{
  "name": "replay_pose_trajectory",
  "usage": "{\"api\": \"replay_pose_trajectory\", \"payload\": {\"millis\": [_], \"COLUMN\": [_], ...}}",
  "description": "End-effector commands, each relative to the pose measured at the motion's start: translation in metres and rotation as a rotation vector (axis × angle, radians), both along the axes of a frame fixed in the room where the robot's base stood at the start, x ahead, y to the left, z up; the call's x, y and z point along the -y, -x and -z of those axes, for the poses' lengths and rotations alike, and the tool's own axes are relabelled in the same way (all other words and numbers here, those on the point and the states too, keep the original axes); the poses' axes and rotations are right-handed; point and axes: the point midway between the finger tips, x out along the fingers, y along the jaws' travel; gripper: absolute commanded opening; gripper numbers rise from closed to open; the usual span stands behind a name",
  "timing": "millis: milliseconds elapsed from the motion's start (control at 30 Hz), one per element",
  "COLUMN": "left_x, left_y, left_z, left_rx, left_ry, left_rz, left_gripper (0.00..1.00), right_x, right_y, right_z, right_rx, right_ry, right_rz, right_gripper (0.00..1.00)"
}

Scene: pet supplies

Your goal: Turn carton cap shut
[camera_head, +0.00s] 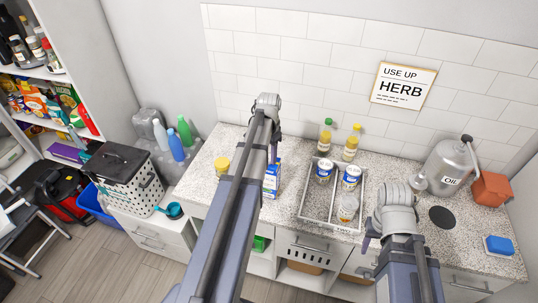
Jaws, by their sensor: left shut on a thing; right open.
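A blue-and-white carton (272,179) stands upright on the speckled counter, partly hidden behind my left arm. My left gripper (274,157) is at the carton's top, mostly covered by my own arm. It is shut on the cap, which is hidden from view. My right gripper (369,241) is open and empty, low at the counter's front edge right of the wire tray, and partly hidden by its own wrist.
A wire tray (305,208) holds several cans and jars right of the carton. Two yellow bottles (325,136) stand behind it. A yellow-lidded jar (222,165) is to the left. A metal oil can (448,168), an orange pot (492,189) and a blue sponge (498,245) are at right.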

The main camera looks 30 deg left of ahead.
Motion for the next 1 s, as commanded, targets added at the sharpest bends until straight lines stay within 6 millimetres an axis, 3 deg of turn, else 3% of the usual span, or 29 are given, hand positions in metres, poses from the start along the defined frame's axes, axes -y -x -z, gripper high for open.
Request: {"api": "replay_pose_trajectory", "payload": {"millis": [233, 267, 500, 1000], "left_x": [0.0, 0.0, 0.0, 0.0], "left_y": [0.0, 0.0, 0.0, 0.0], "left_z": [0.0, 0.0, 0.0, -0.011], "left_rx": [0.0, 0.0, 0.0, 0.0], "left_ry": [0.0, 0.0, 0.0, 0.0], "left_rz": [0.0, 0.0, -0.001, -0.001], "left_gripper": [0.0, 0.45, 0.72, 0.72], "right_x": [0.0, 0.0, 0.0, 0.0], "right_y": [0.0, 0.0, 0.0, 0.0], "right_z": [0.0, 0.0, 0.0, -0.011], "right_rx": [0.0, 0.0, 0.0, 0.0], "right_ry": [0.0, 0.0, 0.0, 0.0], "right_rz": [0.0, 0.0, 0.0, -0.001], "right_gripper": [0.5, 0.5, 0.5, 0.5]}}
